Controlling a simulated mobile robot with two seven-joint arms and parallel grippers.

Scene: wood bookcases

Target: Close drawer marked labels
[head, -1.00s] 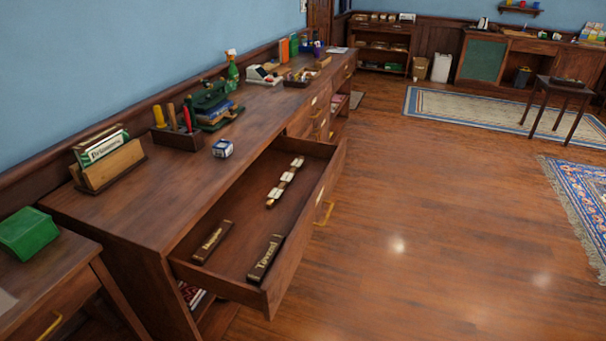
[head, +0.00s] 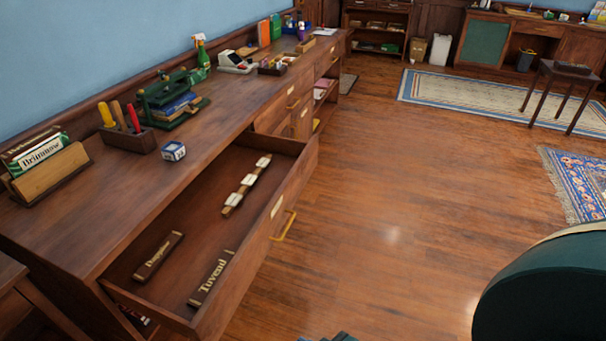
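A wide wooden drawer (head: 300,186) stands pulled well out of the long wooden counter (head: 100,217). It has a brass handle (head: 284,226) and a small pale label plate (head: 277,207) on its front; the writing is too small to read. Inside lie two dark name plates, one reading "Tuvond" (head: 211,278) and one lettered less clearly (head: 158,255), and a strip with several white tags (head: 246,185). A dark green rounded part of mine shows at the lower right.
On the counter stand a card box (head: 45,165), a tool holder (head: 128,138), a small blue-and-white box (head: 173,151) and a green press (head: 170,100). Other drawers (head: 300,110) sit beyond the open one. The wooden floor (head: 400,210) right of the drawer is clear.

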